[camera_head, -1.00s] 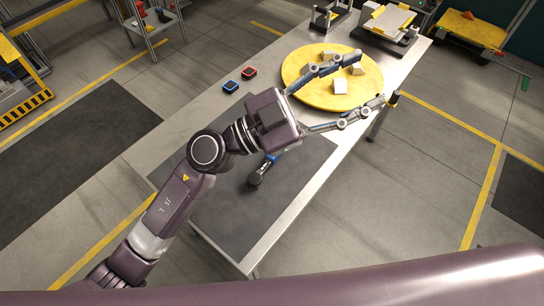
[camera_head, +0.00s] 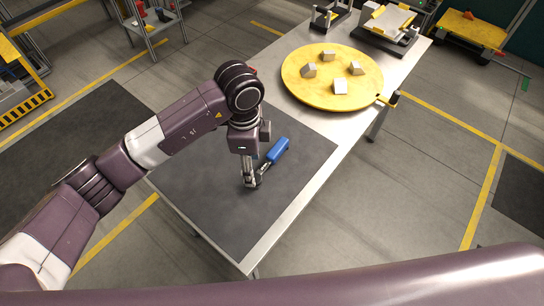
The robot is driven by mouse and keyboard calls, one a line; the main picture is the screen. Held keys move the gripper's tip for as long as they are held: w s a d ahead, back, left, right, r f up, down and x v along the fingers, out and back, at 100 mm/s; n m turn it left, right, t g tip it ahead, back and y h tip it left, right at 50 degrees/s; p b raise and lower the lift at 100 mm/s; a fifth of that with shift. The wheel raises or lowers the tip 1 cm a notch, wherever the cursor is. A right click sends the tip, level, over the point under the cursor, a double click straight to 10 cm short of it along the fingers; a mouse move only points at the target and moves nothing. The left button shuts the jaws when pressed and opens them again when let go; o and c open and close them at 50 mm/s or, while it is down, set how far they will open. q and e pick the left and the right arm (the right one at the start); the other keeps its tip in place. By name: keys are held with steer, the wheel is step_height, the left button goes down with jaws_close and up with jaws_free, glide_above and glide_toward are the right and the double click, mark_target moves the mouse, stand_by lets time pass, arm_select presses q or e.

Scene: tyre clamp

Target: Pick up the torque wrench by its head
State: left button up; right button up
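The torque wrench (camera_head: 278,150) lies on the dark mat (camera_head: 215,215) on the metal table. Its blue handle points up and to the right, and its dark head is at the lower left end. My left gripper (camera_head: 249,184) points down at the head, with its fingers right beside or around it. The fingers are seen nearly edge-on and partly cover the head, so I cannot tell whether they are closed on it. My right gripper is out of view.
A round yellow turntable (camera_head: 310,92) with several grey blocks stands on the table beyond the mat, with a yellow-and-black clamp handle (camera_head: 388,99) at its right edge. A fixture (camera_head: 388,22) stands at the table's far end. The mat around the wrench is otherwise clear.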

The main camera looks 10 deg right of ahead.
mark_target(269, 162)
arm_select(q)
steer(key=shift+w+a+f, duration=0.1)
steer(key=shift+a+f, duration=0.15)
steer(key=shift+a, duration=0.1)
steer(key=f+p, duration=0.2)
steer(key=f, duration=0.4)
steer(key=shift+w+f, duration=0.1)
steer(key=shift+w, duration=0.1)
steer(key=shift+d+f, duration=0.1)
steer(key=shift+f, duration=0.4)
jaws_close()
